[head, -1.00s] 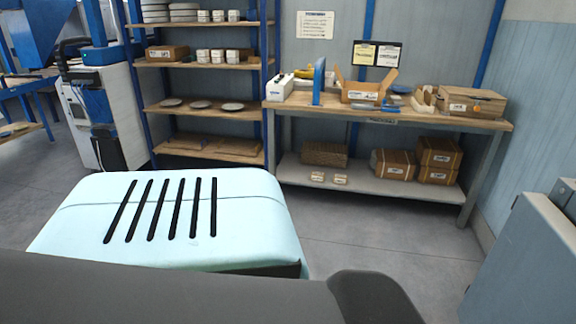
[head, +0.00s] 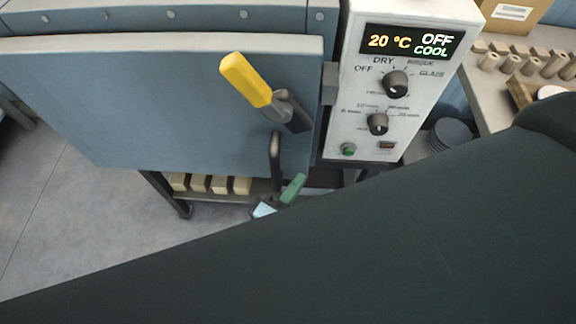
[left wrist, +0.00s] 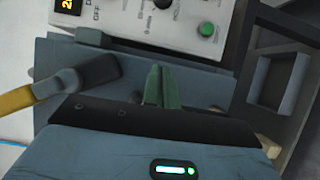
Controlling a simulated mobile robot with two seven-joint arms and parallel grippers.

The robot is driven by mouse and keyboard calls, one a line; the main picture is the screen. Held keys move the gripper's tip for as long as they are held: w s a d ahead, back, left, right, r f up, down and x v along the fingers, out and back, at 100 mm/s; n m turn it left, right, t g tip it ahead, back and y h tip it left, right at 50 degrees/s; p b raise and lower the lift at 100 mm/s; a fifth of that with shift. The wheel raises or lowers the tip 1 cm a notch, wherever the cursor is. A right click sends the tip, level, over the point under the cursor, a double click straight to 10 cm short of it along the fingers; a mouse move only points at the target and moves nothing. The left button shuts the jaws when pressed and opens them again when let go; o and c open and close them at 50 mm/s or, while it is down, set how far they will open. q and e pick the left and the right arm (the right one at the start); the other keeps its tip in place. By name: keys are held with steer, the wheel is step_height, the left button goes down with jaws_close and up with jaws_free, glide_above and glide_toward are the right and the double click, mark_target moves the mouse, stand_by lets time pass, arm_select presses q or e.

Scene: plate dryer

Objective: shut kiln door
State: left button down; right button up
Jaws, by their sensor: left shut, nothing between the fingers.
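The blue-grey kiln door (head: 150,100) fills the upper left of the head view, in front of the kiln body (head: 170,17). I cannot tell whether it is fully shut. A yellow latch lever (head: 246,80) with a dark base is near the door's right side, with a dark curved handle (head: 276,160) below it. My left gripper (head: 293,188) has its green fingers together and empty, just below and right of that handle. In the left wrist view the fingers (left wrist: 160,88) point towards a blue-grey panel; contact is unclear. The yellow lever (left wrist: 16,101) is at left. My right gripper is not seen.
The white control panel (head: 390,85), with two dials and a display reading 20 °C, OFF, COOL, adjoins the door's right. Tan blocks (head: 210,184) sit on a low shelf. A bench (head: 490,92) with wooden pegs is at right. Open floor lies at left.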

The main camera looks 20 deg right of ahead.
arm_select(q)
steer(key=s+a, duration=0.2)
steer(key=s, duration=0.3)
steer(key=shift+s+a, duration=0.25)
steer(key=shift+s, duration=0.15)
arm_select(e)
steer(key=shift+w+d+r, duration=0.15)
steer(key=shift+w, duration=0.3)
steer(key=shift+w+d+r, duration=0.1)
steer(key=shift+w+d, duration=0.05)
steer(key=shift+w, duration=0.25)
